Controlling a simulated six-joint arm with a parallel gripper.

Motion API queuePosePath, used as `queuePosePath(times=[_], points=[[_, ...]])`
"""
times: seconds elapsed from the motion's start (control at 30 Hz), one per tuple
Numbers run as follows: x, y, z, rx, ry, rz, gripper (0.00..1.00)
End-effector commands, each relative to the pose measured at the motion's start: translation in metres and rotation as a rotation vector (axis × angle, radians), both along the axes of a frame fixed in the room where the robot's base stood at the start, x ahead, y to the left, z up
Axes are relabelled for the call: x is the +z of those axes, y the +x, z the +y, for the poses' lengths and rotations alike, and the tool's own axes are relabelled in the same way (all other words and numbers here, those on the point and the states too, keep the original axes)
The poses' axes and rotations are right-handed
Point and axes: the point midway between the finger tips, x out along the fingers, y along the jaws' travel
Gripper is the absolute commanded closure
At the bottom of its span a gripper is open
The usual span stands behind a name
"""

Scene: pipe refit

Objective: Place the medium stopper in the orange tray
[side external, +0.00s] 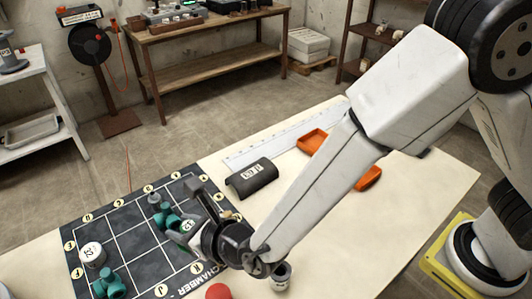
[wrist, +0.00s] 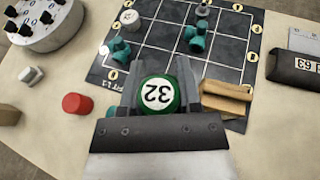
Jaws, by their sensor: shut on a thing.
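My gripper (wrist: 158,72) is shut on a green round stopper (wrist: 158,94) with a white face marked 32, which I take for the medium stopper. In the side external view my gripper (side external: 200,222) holds the stopper (side external: 186,226) above the right part of the dark gridded mat. One orange tray (side external: 312,140) lies on the table beyond my arm, well away from my gripper. A second orange piece (side external: 369,178) shows partly behind my arm. No orange tray shows in the wrist view.
The dark mat (side external: 105,225) carries green pipe fittings (side external: 110,286) and a white piece marked 32 (side external: 92,254). A black half-pipe cover (side external: 252,178) lies between mat and tray. A red cylinder (wrist: 76,103) and a wooden block (wrist: 226,98) are near my gripper.

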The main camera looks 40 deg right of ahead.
Motion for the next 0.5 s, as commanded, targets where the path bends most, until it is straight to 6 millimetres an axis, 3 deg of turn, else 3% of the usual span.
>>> queuePosePath(times=[0.07, 0.27, 0.5], points=[[0.010, 0.001, -0.002, -0.005, 0.003, -0.001, 1.00], [0.007, 0.026, -0.042, -0.139, 0.000, 0.001, 1.00], [0.007, 0.058, -0.114, -0.363, 0.000, 0.001, 1.00]])
